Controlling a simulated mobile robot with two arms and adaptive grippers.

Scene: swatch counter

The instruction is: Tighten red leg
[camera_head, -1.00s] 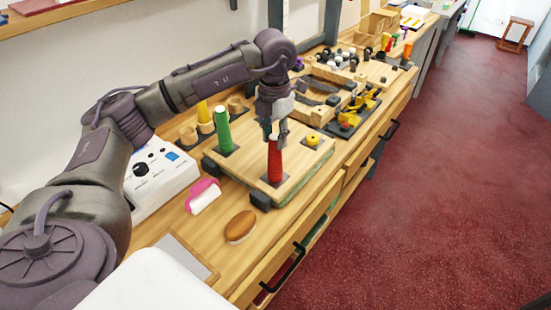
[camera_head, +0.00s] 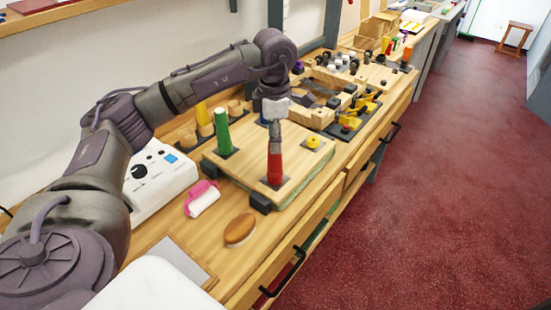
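The red leg (camera_head: 274,168) stands upright on a dark square patch near the front right corner of the wooden board (camera_head: 245,172). My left gripper (camera_head: 274,143) points down over the leg's top, and its fingers overlap the upper end. I see the fingers edge-on, one behind the other, so the gap between them is hidden and I cannot tell whether they press on the leg. A green leg (camera_head: 222,132) stands upright at the board's back left. A yellow knob (camera_head: 313,141) sits at its right. My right gripper is out of view.
A brown oval brush (camera_head: 239,230) and a pink-and-white brush (camera_head: 202,198) lie in front of the board. A white control box (camera_head: 160,178) stands left. Black clamps (camera_head: 260,203) sit at the board's edge. Trays with small parts fill the counter behind.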

